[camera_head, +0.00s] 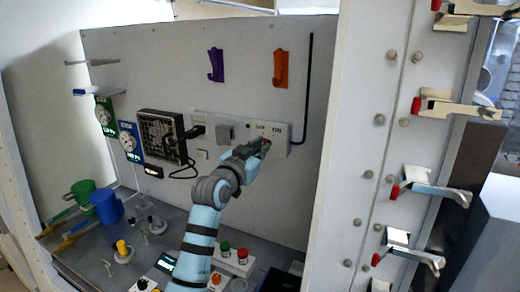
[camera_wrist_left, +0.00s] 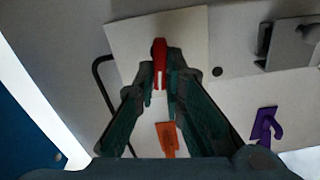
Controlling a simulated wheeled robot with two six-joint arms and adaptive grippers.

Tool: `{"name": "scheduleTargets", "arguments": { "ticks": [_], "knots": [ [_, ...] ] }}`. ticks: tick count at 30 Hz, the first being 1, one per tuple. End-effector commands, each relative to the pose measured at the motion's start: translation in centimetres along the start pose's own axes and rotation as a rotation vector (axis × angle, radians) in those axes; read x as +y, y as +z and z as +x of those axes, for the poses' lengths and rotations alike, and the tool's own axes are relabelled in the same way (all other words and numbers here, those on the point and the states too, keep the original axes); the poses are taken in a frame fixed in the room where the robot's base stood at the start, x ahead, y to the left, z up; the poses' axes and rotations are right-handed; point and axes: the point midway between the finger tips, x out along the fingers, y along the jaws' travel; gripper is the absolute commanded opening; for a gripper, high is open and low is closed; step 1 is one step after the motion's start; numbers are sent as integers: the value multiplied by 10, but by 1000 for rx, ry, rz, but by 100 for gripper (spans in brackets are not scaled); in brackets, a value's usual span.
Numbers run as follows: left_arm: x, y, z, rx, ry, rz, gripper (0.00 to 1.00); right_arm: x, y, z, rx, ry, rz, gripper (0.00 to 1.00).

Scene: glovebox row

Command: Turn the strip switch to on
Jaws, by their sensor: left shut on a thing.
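The strip switch is a red lever (camera_wrist_left: 158,47) on a white plate (camera_wrist_left: 185,30) in the left wrist view. In the head view the plate (camera_head: 282,146) is at the right end of the wall strip, with OFF and ON printed along its top. My left gripper (camera_head: 264,146) is at the plate, just below the labels. In the left wrist view my left gripper (camera_wrist_left: 162,80) has its fingers shut on the red lever. The fingers hide part of the lever, and I cannot tell which label it points to. My right gripper is not in view.
A black cable (camera_head: 308,90) runs up the wall right of the plate. Left of it are a grey box (camera_head: 226,133) and a black gridded unit (camera_head: 161,135). A purple hook (camera_head: 216,65) and an orange hook (camera_head: 281,68) hang above. Buttons (camera_head: 242,257) stand on the bench below.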

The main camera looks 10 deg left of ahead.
Motion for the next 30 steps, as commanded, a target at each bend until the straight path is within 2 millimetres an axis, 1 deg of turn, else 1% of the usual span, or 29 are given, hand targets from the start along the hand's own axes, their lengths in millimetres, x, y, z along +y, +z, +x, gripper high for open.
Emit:
{"name": "scheduleTargets", "arguments": {
  "ticks": [6,12,13,16,17,26,29,30],
  "knots": [
    [-2,1,0,-1,0,-169,0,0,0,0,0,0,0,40],
    [-1,1,0,-2,0,-172,0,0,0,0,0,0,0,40],
    [-1,1,0,-2,0,-172,12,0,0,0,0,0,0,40],
    [-1,1,0,-2,0,-172,28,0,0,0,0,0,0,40],
    [-1,1,0,-2,0,-171,30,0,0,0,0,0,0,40],
    [-1,1,-2,-1,0,-171,30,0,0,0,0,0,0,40],
    [-2,1,-12,0,0,-170,30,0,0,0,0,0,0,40],
    [-2,1,-20,0,0,-171,30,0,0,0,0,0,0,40]
  ]
}}
